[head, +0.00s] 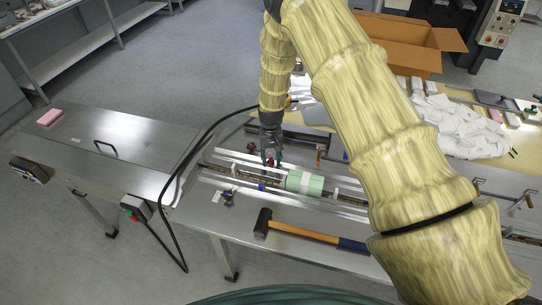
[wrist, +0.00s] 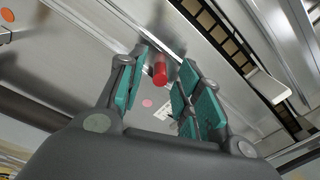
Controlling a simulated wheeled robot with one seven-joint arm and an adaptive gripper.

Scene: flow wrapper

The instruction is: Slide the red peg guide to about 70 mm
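The red peg guide shows in the wrist view as a short red peg (wrist: 160,72) standing up from a metal rail. In the head view a small spot of the red peg (head: 267,161) shows at my gripper's tips. My gripper (head: 271,158) points down over the machine bed. In the wrist view its teal-padded fingers (wrist: 160,85) are apart, one on each side of the red peg, with gaps visible. The peg's base and any scale beside it are too small to read.
A green and white roll (head: 305,183) lies on the conveyor just right of my gripper. A hammer (head: 310,235) lies in front on the steel table. A black cable arches at left. A cardboard box (head: 405,42) and white cloths (head: 468,128) are at the back right.

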